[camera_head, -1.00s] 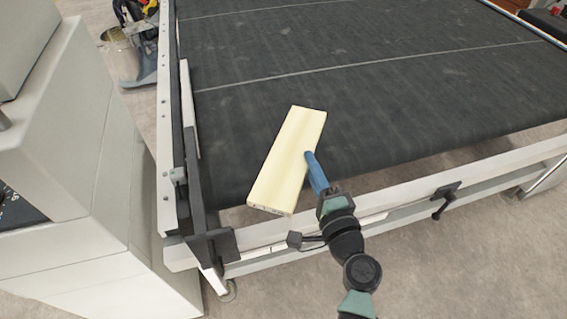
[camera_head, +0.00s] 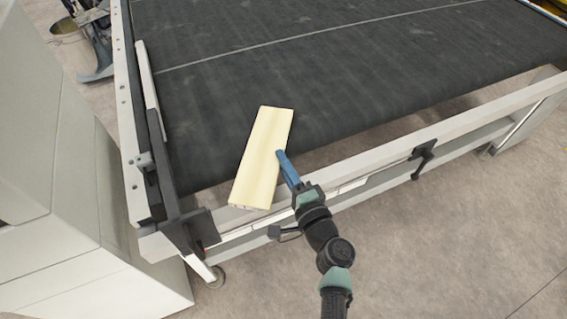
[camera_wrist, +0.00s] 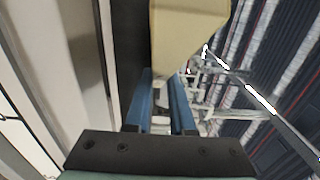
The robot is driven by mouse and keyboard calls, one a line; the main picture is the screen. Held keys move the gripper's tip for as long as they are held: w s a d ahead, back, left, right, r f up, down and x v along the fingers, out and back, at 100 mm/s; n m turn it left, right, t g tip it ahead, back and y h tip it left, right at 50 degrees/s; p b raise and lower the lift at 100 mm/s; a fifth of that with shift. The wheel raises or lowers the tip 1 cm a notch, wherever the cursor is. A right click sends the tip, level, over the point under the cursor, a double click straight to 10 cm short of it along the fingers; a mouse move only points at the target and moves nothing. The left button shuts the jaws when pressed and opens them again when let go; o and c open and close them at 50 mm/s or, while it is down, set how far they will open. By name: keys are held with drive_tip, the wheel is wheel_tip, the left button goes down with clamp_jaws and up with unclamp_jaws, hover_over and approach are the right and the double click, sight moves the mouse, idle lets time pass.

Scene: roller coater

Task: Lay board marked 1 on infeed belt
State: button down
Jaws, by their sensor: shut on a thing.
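A pale yellow board (camera_head: 262,157) is held by my gripper (camera_head: 282,158), whose blue fingers grip its right long edge. The board slants, with its far end over the dark infeed belt (camera_head: 330,85) and its near end over the belt's front edge and frame. I cannot tell whether it touches the belt. No number on the board is readable. In the wrist view the board (camera_wrist: 185,35) shows beyond the blue fingers of my gripper (camera_wrist: 163,85), partly cut off by the top edge.
A pale metal frame rail (camera_head: 370,150) runs along the belt's front, with a black clamp (camera_head: 424,155) on it. A side rail (camera_head: 133,130) stands left of the belt. A large pale machine cabinet (camera_head: 60,190) is at the left. The belt right of the board is clear.

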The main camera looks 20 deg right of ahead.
drive_tip(key=shift+f, duration=0.1)
drive_tip(key=c, duration=0.8)
unclamp_jaws()
drive_tip(key=shift+o, duration=0.2)
drive_tip(key=s, duration=1.2)
drive_tip(key=shift+d+b, duration=0.15)
drive_tip(key=shift+b, duration=0.25)
